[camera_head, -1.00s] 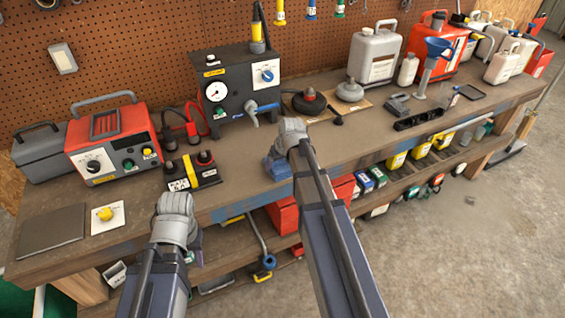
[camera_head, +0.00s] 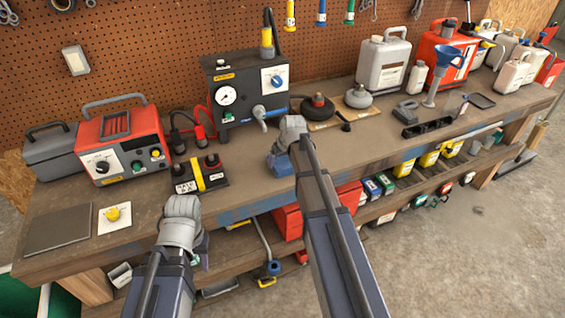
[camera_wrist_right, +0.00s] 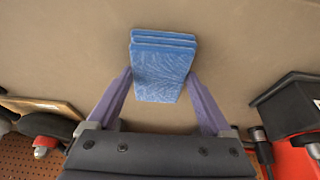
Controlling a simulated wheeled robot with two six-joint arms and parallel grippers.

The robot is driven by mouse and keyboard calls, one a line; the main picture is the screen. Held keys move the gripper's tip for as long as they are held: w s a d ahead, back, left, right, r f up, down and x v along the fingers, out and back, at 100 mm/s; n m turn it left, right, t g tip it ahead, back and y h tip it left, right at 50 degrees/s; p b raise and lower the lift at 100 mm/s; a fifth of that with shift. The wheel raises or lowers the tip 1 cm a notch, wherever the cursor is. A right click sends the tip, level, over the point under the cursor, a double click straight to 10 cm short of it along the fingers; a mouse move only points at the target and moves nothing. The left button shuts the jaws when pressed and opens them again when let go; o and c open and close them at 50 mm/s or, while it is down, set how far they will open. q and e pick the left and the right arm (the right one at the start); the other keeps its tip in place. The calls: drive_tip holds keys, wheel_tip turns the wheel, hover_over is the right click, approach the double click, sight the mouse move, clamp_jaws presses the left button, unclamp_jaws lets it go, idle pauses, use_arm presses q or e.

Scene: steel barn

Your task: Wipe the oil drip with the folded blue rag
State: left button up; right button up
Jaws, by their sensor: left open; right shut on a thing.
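The folded blue rag (camera_head: 281,165) is at the front part of the workbench top (camera_head: 245,190), partly hidden by my right gripper (camera_head: 284,152). In the right wrist view the rag (camera_wrist_right: 160,68) shows as stacked blue layers between the two purple fingers of the right gripper (camera_wrist_right: 160,82), which is shut on it. The rag is at or just above the brown bench surface; I cannot tell if it touches. My left gripper (camera_head: 190,240) is at the bench's front edge, open, its fingers mostly hidden behind its wrist. I cannot make out the oil drip in either view.
A battery-like black box with a yellow band (camera_head: 200,175) stands left of the rag. A gauge unit (camera_head: 245,90) and round black-based parts (camera_head: 317,108) stand behind. A black tray (camera_head: 428,127) lies to the right. The bench between rag and tray is clear.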

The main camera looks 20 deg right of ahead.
sight(286, 170)
drive_tip(key=shift+w, duration=1.9)
drive_tip(key=shift+a, duration=0.1)
drive_tip(key=shift+s+f, duration=0.15)
drive_tip(key=shift+s, duration=2.05)
drive_tip(key=shift+s, duration=0.1)
drive_tip(key=shift+s+d, duration=0.2)
drive_tip(key=shift+s, duration=1.7)
drive_tip(key=shift+w, duration=0.1)
